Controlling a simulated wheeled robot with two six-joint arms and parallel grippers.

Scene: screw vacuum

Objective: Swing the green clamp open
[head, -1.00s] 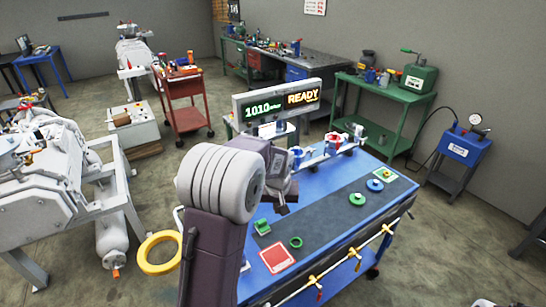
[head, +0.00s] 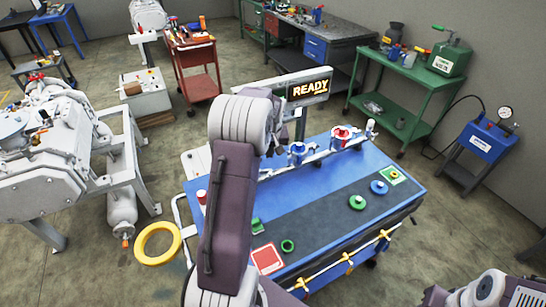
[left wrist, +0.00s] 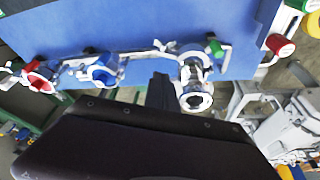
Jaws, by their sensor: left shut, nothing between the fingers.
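The green clamp shows only in part. In the left wrist view a green knob (left wrist: 215,46) stands beside a silver round pipe fitting (left wrist: 195,78), which I take to be its place. In the head view my arm hides that part of the pipe. My left gripper (left wrist: 161,92) is shut and empty, its dark fingers just left of the fitting in the left wrist view; contact cannot be told. In the head view the left gripper (head: 276,142) is mostly behind my arm, left of the blue clamp. My right gripper is out of view.
On the same pipe are a blue clamp (head: 297,152) and a red clamp (head: 342,134). A READY display (head: 310,90) stands behind.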

